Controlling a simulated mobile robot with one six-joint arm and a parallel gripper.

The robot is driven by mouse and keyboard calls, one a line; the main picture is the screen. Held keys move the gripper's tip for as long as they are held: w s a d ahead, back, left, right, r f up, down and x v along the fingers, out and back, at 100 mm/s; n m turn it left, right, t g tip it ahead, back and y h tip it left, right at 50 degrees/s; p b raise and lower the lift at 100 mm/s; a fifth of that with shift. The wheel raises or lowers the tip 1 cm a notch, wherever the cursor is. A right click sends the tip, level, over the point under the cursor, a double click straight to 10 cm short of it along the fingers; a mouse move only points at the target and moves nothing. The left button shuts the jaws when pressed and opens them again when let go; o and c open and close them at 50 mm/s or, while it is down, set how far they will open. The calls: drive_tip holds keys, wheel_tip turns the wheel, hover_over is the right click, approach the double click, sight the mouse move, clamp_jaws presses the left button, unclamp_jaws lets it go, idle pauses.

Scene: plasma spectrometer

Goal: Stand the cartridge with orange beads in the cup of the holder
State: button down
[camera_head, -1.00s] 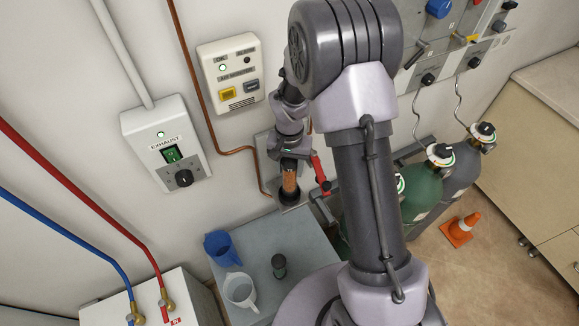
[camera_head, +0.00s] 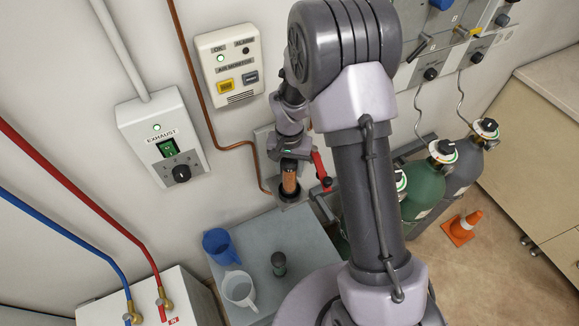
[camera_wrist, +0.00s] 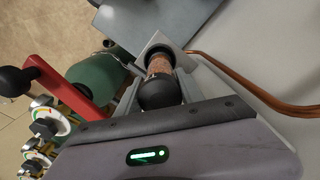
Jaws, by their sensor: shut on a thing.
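The cartridge with orange beads (camera_head: 290,181) is upright at the wall-side holder (camera_head: 294,212), with its lower end at the dark cup. The wrist view shows the beads (camera_wrist: 159,64) beyond the cartridge's round black cap (camera_wrist: 158,92), and the holder's pale plate (camera_wrist: 185,62) around the far end. My gripper (camera_head: 290,165) is shut on the cartridge's upper end. Its fingertips are hard to make out. I cannot tell whether the cartridge's bottom rests on the cup floor.
A red lever with a black knob (camera_head: 320,170) stands close right of my gripper.

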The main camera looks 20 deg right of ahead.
drive_tip(key=shift+f+b, duration=0.7)
drive_tip(key=shift+f, duration=0.2)
drive_tip(key=c, duration=0.7)
unclamp_jaws()
drive_tip(key=shift+r, duration=0.1)
drive_tip(key=shift+o, duration=0.2)
wheel_tip(320, 180, up, 17)
drive_tip(key=p, duration=0.3)
drive_tip(key=s+a+t+y+b, duration=0.1)
drive_tip(key=s+a+t+b, duration=0.1)
drive_tip(key=s+b, duration=0.6)
drive_tip(key=s+a+f+n+t+y+b, duration=0.1)
drive_tip(key=s+a+t+b, duration=0.1)
drive_tip(key=s+b, duration=0.6)
drive_tip(key=s+t, duration=0.1)
drive_tip(key=s, duration=0.5)
drive_tip(key=shift+s+f+t+b, duration=0.15)
drive_tip(key=shift+f+t+b, duration=0.1)
drive_tip(key=shift+t+b, duration=0.15)
